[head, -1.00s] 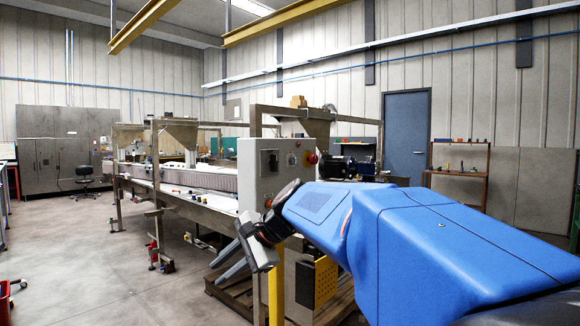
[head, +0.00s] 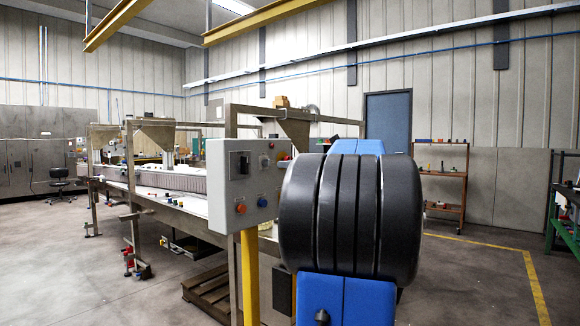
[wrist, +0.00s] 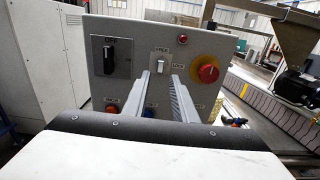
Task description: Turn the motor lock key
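A grey control box (head: 222,190) on a yellow post carries several switches and buttons; it also fills the middle of the wrist view (wrist: 135,82). On its face in the wrist view are a black rotary handle (wrist: 110,55) at left, a small pale switch (wrist: 160,63) in the centre and a red mushroom button (wrist: 208,73) on yellow at right.
A small red lamp (wrist: 182,39) sits at the box top. An orange button (head: 240,208) and a blue button (head: 262,202) are low on the face. The conveyor frame (head: 150,205) runs behind the box, and a wooden pallet (head: 207,290) lies beneath.

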